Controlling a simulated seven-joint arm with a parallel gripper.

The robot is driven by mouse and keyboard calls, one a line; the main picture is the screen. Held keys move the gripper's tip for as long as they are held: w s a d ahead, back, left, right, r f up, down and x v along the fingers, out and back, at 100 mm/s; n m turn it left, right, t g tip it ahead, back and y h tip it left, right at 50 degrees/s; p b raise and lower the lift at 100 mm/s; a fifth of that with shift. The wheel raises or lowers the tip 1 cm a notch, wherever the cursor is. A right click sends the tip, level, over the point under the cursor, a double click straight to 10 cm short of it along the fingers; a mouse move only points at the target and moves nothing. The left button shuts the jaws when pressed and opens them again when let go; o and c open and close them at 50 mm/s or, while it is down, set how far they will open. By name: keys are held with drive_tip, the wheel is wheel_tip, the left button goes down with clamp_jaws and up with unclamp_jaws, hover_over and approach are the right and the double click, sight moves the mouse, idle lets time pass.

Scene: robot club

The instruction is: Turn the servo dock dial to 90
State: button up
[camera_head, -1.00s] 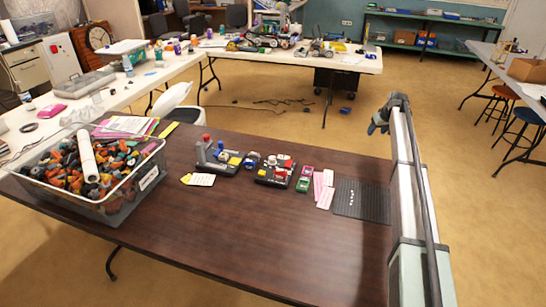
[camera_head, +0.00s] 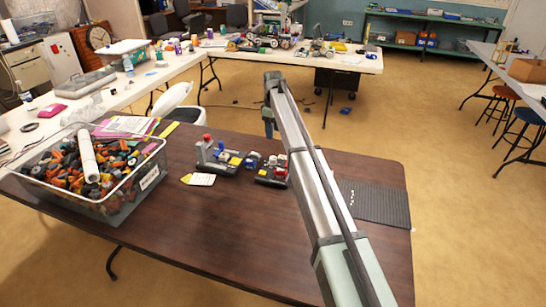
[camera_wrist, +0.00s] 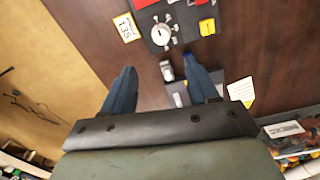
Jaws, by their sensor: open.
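The servo dock (camera_head: 271,171) is a dark plate with red and yellow blocks, partly hidden behind my arm in the head view. In the wrist view, its round white dial (camera_wrist: 161,34) with a dark centre mark sits at the top. A card (camera_wrist: 127,27) beside the dial appears to read 135. My gripper (camera_wrist: 158,64) has its two blue fingers apart and nothing between them in its grasp; the dial is beyond the fingertips. In the head view my gripper (camera_head: 269,128) hangs above the table's far edge.
A device with a red knob (camera_head: 207,139) stands left of the dock. A small silver piece (camera_wrist: 167,70) lies near my fingertips in the wrist view. A white and yellow note (camera_head: 198,179) lies in front. A bin of parts (camera_head: 145,178) is at left. The front table area is clear.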

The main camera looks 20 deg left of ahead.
sight(273, 158)
wheel_tip(273, 158, down, 14)
drive_tip(key=shift+a+r, duration=0.1)
drive_tip(key=shift+r, duration=0.05)
idle(0.5)
drive_tip(key=c, duration=1)
